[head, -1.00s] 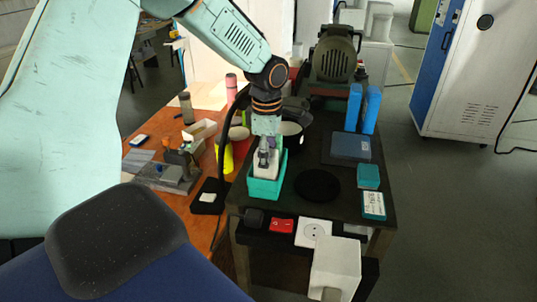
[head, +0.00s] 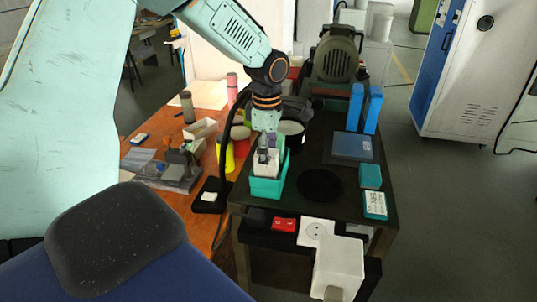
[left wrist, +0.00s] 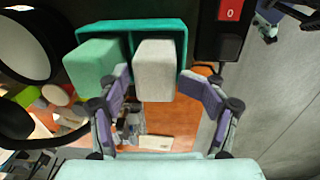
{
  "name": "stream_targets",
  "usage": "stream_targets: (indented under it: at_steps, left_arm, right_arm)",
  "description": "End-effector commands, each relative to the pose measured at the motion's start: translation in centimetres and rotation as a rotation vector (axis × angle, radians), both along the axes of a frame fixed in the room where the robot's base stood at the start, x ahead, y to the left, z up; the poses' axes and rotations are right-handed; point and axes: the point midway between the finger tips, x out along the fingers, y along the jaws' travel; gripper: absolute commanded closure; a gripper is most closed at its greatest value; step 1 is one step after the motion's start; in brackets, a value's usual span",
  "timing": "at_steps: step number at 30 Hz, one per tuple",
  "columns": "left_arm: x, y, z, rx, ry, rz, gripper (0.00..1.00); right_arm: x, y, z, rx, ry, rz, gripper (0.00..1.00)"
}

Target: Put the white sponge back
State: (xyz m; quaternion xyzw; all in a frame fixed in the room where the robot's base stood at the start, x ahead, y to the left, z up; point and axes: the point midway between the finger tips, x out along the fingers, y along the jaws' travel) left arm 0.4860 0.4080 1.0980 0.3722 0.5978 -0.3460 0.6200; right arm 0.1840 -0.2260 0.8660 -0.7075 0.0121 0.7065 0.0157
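The white sponge (left wrist: 155,66) stands in one compartment of a teal holder (left wrist: 130,26), beside a green sponge (left wrist: 96,64) in the other compartment. In the head view the white sponge (head: 265,165) shows above the front rim of the teal holder (head: 266,188) on the dark bench. My left gripper (head: 268,153) is above the holder and points down at the white sponge. In the left wrist view its fingers (left wrist: 153,78) are spread on either side of the white sponge, with small gaps showing. My right gripper is in neither view.
A round black disc (head: 320,186) lies right of the holder. A dark pot (head: 291,132) and a grinder-like machine (head: 335,58) stand behind. Blue boxes (head: 351,146) are at the right. A red switch (head: 284,224) is on the front edge.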

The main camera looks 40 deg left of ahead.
Motion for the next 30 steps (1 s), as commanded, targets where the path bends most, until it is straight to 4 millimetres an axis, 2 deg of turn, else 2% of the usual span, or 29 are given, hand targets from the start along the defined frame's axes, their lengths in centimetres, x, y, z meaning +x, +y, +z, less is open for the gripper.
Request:
stream_targets:
  at_steps: [9,15,21,30]
  left_arm:
    - [-0.2,-0.1,6.6,0.001,-0.006,0.000,0.34]
    - [-0.3,-0.1,9.7,0.001,-0.004,0.000,0.34]
    - [-0.5,-0.2,10.9,0.001,-0.002,-0.001,0.34]
    - [-0.5,-0.2,11.0,0.000,-0.001,0.000,0.34]
  right_arm:
    - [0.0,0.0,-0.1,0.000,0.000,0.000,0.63]
    - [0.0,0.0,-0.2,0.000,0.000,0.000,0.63]
    - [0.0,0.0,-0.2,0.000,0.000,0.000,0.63]
    - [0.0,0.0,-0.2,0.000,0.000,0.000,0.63]
